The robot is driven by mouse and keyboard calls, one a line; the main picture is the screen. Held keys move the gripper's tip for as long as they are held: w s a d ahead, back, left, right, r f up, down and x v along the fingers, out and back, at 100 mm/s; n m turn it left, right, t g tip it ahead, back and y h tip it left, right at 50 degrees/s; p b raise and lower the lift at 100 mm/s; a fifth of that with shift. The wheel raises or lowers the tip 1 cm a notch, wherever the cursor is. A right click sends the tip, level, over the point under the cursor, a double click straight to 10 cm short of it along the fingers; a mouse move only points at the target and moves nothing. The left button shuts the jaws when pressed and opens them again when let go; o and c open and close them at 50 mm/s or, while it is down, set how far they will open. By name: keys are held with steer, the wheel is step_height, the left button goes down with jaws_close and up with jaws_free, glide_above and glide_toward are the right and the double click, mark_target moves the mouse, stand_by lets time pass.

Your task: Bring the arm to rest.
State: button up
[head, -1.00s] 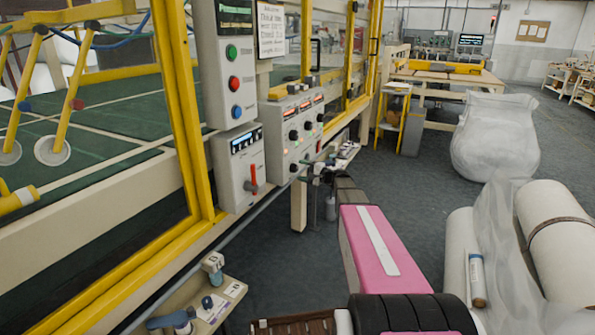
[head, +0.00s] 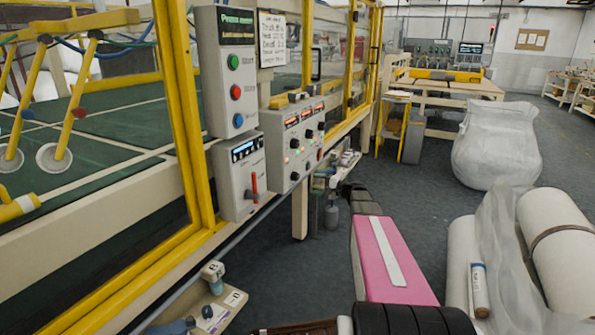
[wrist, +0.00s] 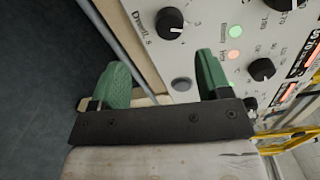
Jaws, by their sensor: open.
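My arm's pink link (head: 385,260) reaches forward from the bottom of the head view, with its dark wrist end beyond it. My gripper (wrist: 164,62) shows in the wrist view as two green fingers set well apart, with nothing between them. It faces the sloped grey control panel (wrist: 205,95), with a black "Dwell" knob (wrist: 170,23) and a round grey button (wrist: 181,84) beyond the fingers. The fingers look apart from the panel. In the head view the gripper is small beside the panel's lower right edge, and its fingers are hard to make out.
The yellow-framed machine (head: 185,120) runs along the left, with a red-lever box (head: 240,175) on it. A shelf with small items (head: 215,300) is at lower left. White rolls (head: 560,255) stand close on the right. A wrapped bale (head: 497,145) is farther back. Grey floor is clear between.

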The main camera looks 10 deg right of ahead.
steer(key=s+a+f+n+g+h, duration=0.25)
steer(key=s+a+f+g, duration=0.2)
steer(key=s, duration=0.35)
steer(key=s+a+f+n+g+h, duration=0.2)
steer(key=s+a+f+g+h, duration=0.1)
steer(key=s+a+f, duration=0.4)
steer(key=s+d+f+n+g+h, duration=0.1)
steer(key=s+d+n+h, duration=0.1)
steer(key=s+h, duration=0.2)
steer(key=s+d+f+n+g+h, duration=0.1)
steer(key=s+h, duration=0.4)
steer(key=s, duration=0.6)
steer(key=shift+s+d+f+n, duration=0.2)
steer(key=shift+d+f+n, duration=0.25)
steer(key=shift+f+n, duration=0.3)
